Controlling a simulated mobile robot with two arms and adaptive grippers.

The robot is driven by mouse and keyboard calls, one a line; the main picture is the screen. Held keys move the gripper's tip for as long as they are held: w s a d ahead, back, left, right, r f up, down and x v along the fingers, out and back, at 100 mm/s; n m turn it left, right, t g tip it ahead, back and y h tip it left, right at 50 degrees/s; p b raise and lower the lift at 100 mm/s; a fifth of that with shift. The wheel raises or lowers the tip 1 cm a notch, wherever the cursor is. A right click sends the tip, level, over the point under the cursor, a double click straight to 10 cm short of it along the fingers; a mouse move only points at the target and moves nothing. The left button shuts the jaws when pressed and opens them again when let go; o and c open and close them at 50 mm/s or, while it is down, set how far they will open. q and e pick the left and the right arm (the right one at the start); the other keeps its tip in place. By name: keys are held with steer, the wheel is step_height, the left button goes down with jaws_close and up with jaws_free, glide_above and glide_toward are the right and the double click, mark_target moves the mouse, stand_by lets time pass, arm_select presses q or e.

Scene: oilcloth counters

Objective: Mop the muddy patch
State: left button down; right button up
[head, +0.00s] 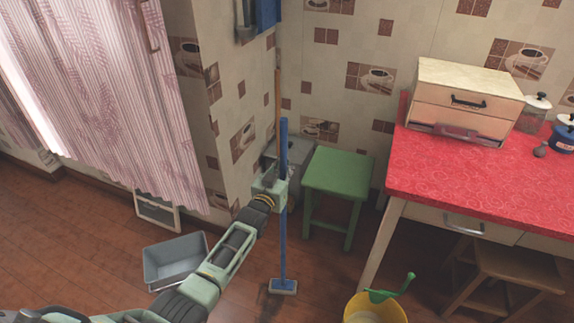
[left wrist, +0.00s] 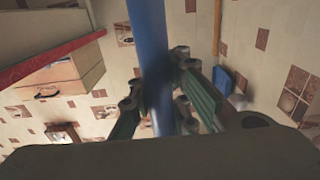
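The mop has a blue handle (head: 283,240) and a flat pale head (head: 283,287) that appears to rest on the wooden floor. It is upright. My left gripper (head: 272,187) is at the handle's upper half and looks shut on it. In the left wrist view the blue handle (left wrist: 148,35) runs between the two fingers (left wrist: 158,90). A dark, blurry stain (head: 458,273) shows on the floor near the red table; I cannot tell whether it is mud or shadow. My right gripper is not in view.
A yellow bucket (head: 372,310) with a green-handled tool stands at the front. A grey basin (head: 175,262) lies left of the mop. A green stool (head: 338,174), the red table (head: 460,185) and a wooden stool (head: 515,265) border the floor. Bare floor (head: 325,275) lies right of the mop.

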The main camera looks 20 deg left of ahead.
mark_target(282, 174)
arm_select(q)
steer(key=shift+r, duration=0.2)
steer(key=shift+s+p, duration=0.2)
steer(key=shift+p, duration=0.15)
steer(key=s+p, duration=0.2)
steer(key=shift+s, duration=0.35)
steer(key=shift+s+p, duration=0.35)
steer(key=shift+s, duration=0.05)
steer(key=shift+s+f, duration=0.15)
steer(key=shift+s, duration=0.15)
